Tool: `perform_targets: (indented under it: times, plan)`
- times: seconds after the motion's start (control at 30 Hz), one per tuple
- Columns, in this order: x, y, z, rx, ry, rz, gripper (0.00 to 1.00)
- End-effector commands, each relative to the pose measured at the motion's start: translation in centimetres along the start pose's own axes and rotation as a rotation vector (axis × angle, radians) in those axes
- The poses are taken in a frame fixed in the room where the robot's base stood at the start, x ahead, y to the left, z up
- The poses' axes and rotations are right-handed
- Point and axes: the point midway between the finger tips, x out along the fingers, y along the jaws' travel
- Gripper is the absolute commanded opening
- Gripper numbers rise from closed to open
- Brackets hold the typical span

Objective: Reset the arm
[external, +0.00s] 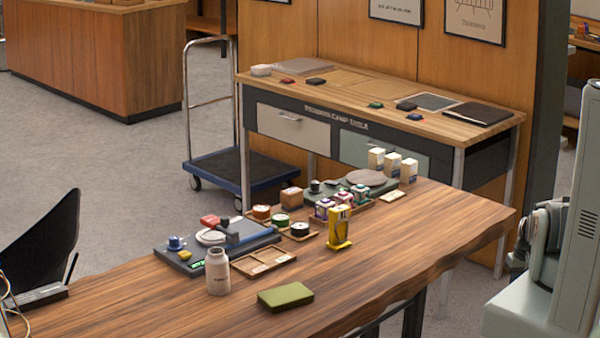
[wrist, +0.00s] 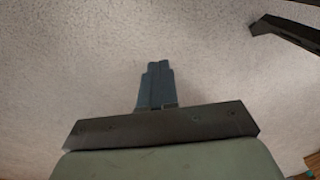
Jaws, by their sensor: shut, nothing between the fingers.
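My gripper (wrist: 158,84) shows in the wrist view with its two dark fingers together, shut and empty. Pale carpet floor fills most of the view behind it. In the external view a part of my arm (external: 560,235) stands at the right edge, beyond the right end of the wooden table (external: 390,255). My gripper's fingers do not show in the external view. Nothing touches the fingers in the wrist view.
The table holds a white jar (external: 217,272), a green box (external: 285,296), a yellow item (external: 339,228), a dark tray (external: 190,262) and several small goods. Its front right top is clear. A camp table (external: 400,125) and a trolley (external: 225,165) stand behind. A dark bar (wrist: 288,32) crosses the wrist view's upper right.

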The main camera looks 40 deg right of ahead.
Motion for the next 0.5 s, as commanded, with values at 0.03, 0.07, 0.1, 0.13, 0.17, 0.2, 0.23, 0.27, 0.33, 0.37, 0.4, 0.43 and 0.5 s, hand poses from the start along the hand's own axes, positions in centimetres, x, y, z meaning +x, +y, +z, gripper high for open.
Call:
perform_targets:
  times: [0.03,0.07,0.1,0.13,0.17,0.2,0.23,0.27,0.33,0.37,0.4,0.43,0.5]
  plan:
    - [1.2,-2.0,2.0,-0.010,-0.042,-0.032,0.00]
    - [1.9,-3.0,3.0,-0.013,-0.066,-0.052,0.00]
    - [2.6,-4.3,4.3,-0.019,-0.096,-0.075,0.00]
    - [3.2,-5.3,5.3,-0.023,-0.120,-0.093,0.00]
    - [3.7,-6.3,6.3,-0.028,-0.143,-0.110,0.00]
    - [4.4,-7.7,7.7,-0.035,-0.176,-0.131,0.00]
    - [4.9,-8.8,8.8,-0.041,-0.200,-0.147,0.00]
    - [5.3,-9.8,9.9,-0.047,-0.226,-0.161,0.00]
    - [6.3,-12.4,12.7,-0.067,-0.287,-0.189,0.00]
    - [6.6,-13.5,13.7,-0.076,-0.312,-0.197,0.00]
    - [7.0,-14.8,15.1,-0.088,-0.342,-0.202,0.00]
    - [7.3,-15.6,15.8,-0.098,-0.359,-0.202,0.00]
    - [7.8,-17.3,17.6,-0.122,-0.397,-0.195,0.00]
